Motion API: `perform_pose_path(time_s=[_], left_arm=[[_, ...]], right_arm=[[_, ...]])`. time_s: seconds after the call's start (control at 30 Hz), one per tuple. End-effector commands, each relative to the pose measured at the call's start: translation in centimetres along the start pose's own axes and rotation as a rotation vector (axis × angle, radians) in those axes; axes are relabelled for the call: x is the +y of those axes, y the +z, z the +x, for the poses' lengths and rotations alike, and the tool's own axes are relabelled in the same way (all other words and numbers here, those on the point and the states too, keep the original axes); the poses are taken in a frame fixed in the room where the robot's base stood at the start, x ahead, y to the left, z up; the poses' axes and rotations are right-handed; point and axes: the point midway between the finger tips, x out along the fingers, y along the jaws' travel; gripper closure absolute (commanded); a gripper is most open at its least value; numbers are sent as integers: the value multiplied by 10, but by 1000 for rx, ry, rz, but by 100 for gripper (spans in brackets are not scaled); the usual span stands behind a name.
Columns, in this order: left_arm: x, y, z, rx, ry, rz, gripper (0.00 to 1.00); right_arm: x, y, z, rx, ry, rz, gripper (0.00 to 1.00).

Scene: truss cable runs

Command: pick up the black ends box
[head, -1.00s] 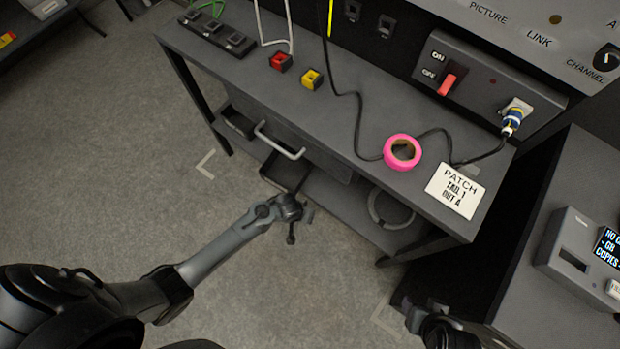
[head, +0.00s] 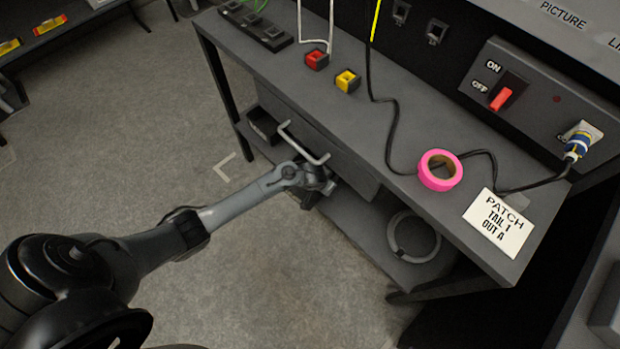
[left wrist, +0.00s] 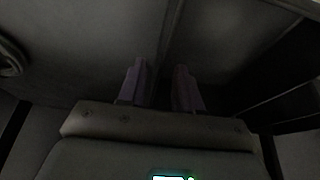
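Two dark open boxes sit on the lower shelf under the bench, and no label on them is readable. One box (head: 262,126) is clear to see at the shelf's left end. The other is mostly hidden behind my left gripper (head: 322,182), which reaches under the bench below the drawer handle. In the left wrist view, the gripper's two fingers (left wrist: 160,75) are apart, with a dark edge running between them. The picture is too dark to tell whether they touch it. My right gripper is not in view.
The drawer handle (head: 303,143) juts out just above my left gripper. A coiled cable (head: 413,236) lies to the right on the lower shelf (head: 365,232). Pink tape (head: 440,170), a patch card (head: 498,222) and red (head: 317,60) and yellow (head: 347,81) blocks are on the bench top.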

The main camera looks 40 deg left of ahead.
Motion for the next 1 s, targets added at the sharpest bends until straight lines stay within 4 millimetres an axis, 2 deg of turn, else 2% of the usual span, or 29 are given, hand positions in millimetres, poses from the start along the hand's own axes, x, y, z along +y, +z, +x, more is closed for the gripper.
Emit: perform_pose_path(time_s=[0.43, 0.77, 1.0], left_arm=[[1, 1, 46, 0, 0, 1, 66], [1, 0, 49, 0, 0, 1, 66], [1, 0, 49, 0, -1, 1, 100]], right_arm=[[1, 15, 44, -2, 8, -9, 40], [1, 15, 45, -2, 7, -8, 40], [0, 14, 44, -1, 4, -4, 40]])
